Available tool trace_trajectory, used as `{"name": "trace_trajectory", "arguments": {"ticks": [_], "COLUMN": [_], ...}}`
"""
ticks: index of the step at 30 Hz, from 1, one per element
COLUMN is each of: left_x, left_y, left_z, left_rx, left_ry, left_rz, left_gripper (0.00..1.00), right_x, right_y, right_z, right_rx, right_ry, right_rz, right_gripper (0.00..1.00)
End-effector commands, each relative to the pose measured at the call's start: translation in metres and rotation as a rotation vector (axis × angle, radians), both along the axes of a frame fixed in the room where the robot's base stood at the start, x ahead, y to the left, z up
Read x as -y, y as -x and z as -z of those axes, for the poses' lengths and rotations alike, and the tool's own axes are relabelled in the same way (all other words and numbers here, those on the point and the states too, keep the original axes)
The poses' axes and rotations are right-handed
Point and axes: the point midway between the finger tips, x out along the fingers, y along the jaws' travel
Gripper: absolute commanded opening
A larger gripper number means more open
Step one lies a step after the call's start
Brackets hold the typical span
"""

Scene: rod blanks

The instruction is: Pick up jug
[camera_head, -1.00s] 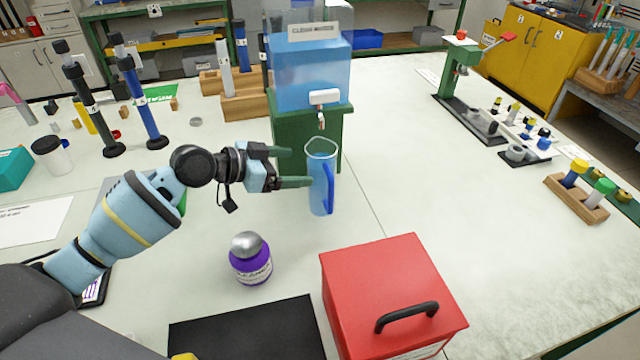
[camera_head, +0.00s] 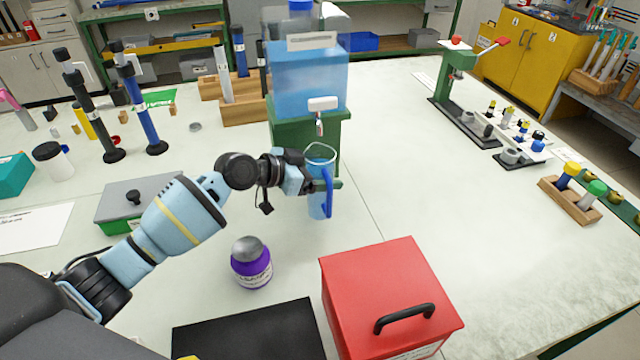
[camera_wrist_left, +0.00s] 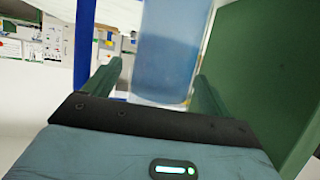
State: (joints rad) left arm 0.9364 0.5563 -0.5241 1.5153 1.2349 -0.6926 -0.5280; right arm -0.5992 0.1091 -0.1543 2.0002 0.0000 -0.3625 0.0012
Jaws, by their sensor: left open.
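The jug (camera_head: 318,205) is a tall translucent blue vessel with a darker blue handle (camera_head: 328,200). It stands upright on the pale bench in front of the water dispenser. My left gripper (camera_head: 325,185) is open around the jug's body, part of which it hides in the head view. In the left wrist view the jug body (camera_wrist_left: 168,55) lies between the two green fingers (camera_wrist_left: 155,85), with a narrow gap seen at the left finger. The handle shows just outside that finger. My right gripper is not in view.
The water dispenser (camera_head: 308,80) on its green stand (camera_head: 290,135) is close behind the jug. A purple jar (camera_head: 251,265) and a red box (camera_head: 390,290) stand nearer the front. A grey-lidded green box (camera_head: 120,205) sits behind my left forearm. Bench right of the jug is clear.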

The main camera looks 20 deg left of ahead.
Motion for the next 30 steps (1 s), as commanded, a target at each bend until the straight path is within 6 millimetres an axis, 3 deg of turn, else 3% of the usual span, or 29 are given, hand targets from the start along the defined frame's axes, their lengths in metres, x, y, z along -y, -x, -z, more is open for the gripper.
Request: {"name": "trace_trajectory", "arguments": {"ticks": [9, 24, 30], "left_x": [0.0031, 0.0029, 0.0030], "left_y": [-0.0033, -0.0030, -0.0036], "left_z": [0.0026, 0.0027, 0.0005], "left_rx": [0.001, 0.000, 0.004], "left_ry": [-0.001, 0.000, 0.002], "left_rz": [0.000, 0.000, -0.001], "left_gripper": [0.84, 0.20, 0.19], "right_x": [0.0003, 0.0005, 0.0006], "right_y": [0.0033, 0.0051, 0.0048], "right_z": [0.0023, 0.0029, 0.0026], "right_rx": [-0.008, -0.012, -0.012], "right_ry": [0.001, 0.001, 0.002], "right_rz": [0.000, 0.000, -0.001], "right_gripper": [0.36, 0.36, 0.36]}}
